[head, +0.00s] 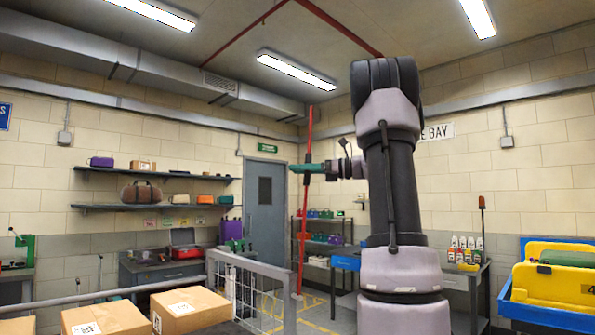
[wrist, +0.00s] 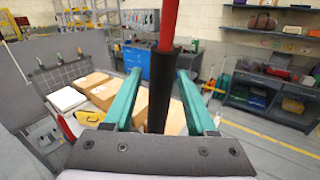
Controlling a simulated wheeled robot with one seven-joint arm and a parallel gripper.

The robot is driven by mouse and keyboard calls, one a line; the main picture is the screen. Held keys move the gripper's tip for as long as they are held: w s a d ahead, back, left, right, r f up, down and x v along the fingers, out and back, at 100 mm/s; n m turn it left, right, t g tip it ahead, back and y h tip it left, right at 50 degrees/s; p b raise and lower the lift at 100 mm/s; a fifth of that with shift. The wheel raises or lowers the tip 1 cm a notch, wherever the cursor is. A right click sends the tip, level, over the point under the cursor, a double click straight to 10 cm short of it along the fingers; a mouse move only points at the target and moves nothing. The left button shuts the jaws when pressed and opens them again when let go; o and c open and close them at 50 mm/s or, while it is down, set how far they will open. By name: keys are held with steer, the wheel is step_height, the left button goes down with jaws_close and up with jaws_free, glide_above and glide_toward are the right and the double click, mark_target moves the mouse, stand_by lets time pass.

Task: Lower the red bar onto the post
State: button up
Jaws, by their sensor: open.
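The red bar (head: 308,133) stands nearly upright in the head view, a long thin pole left of my arm. In the wrist view the red bar (wrist: 168,22) rises from a black sleeve (wrist: 160,85), which lies between my two green fingers. My gripper (wrist: 158,72) is open around the sleeve, with a gap visible on each side. In the head view my gripper (head: 306,168) is at the bar's upper half. The bar's lower end shows near the railing; its mounting is unclear. I cannot tell which thing is the post.
A grey railing (head: 250,282) stands in front, with cardboard boxes (head: 190,308) to its left. A shelf rack (head: 322,232) and a workbench (head: 462,280) stand behind. Yellow and blue bins (head: 553,285) are at the right. Marked floor by the blue door (head: 265,198) looks clear.

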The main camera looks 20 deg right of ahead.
steer(key=shift+w+a, duration=0.2)
steer(key=shift+a, duration=0.1)
jaws_close()
stand_by(1.3)
